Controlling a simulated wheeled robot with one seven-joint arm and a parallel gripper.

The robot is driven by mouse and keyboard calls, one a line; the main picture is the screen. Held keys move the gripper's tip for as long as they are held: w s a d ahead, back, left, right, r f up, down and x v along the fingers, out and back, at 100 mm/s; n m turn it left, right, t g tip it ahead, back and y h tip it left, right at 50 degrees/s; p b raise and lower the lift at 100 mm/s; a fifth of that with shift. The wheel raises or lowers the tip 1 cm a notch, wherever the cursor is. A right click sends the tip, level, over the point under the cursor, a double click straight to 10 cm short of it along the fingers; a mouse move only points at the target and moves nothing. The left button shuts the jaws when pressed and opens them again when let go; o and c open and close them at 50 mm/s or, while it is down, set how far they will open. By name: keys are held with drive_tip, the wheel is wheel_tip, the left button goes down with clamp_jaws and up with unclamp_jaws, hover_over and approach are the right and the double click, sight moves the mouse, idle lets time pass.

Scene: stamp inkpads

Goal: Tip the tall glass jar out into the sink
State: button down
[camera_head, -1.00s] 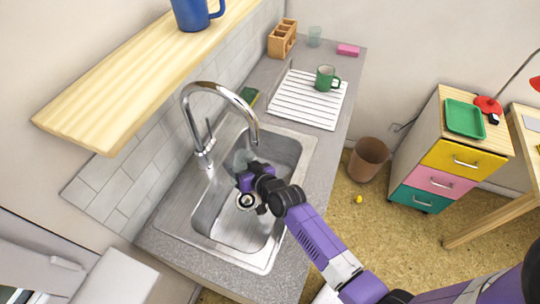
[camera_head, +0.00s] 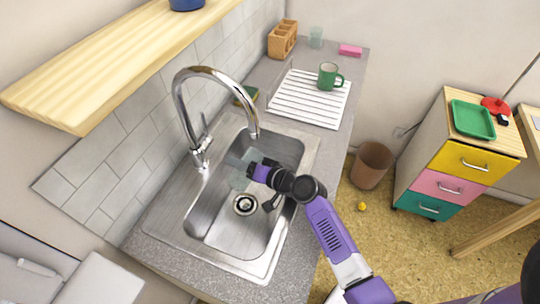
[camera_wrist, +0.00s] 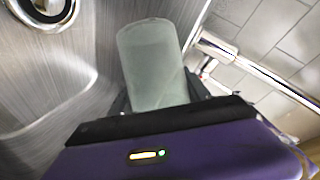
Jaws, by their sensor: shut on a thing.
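The tall glass jar (camera_head: 238,174) is pale and translucent. It is over the sink basin (camera_head: 205,205), near the faucet side, and looks tilted. My gripper (camera_head: 254,172) is shut on it from the right. In the wrist view the jar (camera_wrist: 152,62) extends away from between the fingers of my gripper (camera_wrist: 162,103), with one rounded end showing. I cannot tell whether anything is inside it. The sink's round drain (camera_head: 244,204) lies in front of the jar in the head view and at the top left in the wrist view.
The chrome faucet (camera_head: 183,105) arches over the basin close to the jar. A white drying rack (camera_head: 300,102) with a green mug (camera_head: 328,76) stands behind the sink. A wooden shelf (camera_head: 100,70) overhangs at the left.

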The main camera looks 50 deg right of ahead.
sight(248, 152)
drive_tip(key=shift+r+m, duration=0.25)
drive_tip(key=shift+m, duration=0.05)
drive_tip(key=shift+a+r+m+t+y+p, duration=0.15)
drive_tip(key=shift+r+m+t+y+p, duration=0.15)
drive_tip(key=shift+r+m+y, duration=0.35)
idle(0.6)
drive_tip(key=shift+r+m+t+y+p, duration=0.3)
drive_tip(key=shift+r+m, duration=0.2)
drive_tip(key=shift+m, duration=0.35)
idle(0.4)
drive_tip(key=shift+s+d+r+m+t, duration=0.1)
drive_tip(key=shift+d+r+m+t, duration=0.2)
drive_tip(key=shift+d+r+m, duration=0.3)
idle(0.4)
drive_tip(key=shift+d+r+m+t+y+b, duration=0.3)
drive_tip(key=shift+r+m+y+b, duration=0.2)
drive_tip(key=shift+m, duration=0.4)
idle(0.6)
drive_tip(key=shift+s+d+r+m+t+b, duration=0.1)
drive_tip(key=shift+d+r+m+t+b, duration=0.35)
drive_tip(key=shift+m, duration=0.5)
drive_tip(key=shift+s+d+r+m+t+b, duration=0.1)
drive_tip(key=shift+d+r+m+t+b, duration=0.35)
drive_tip(key=shift+m, duration=0.5)
idle(0.8)
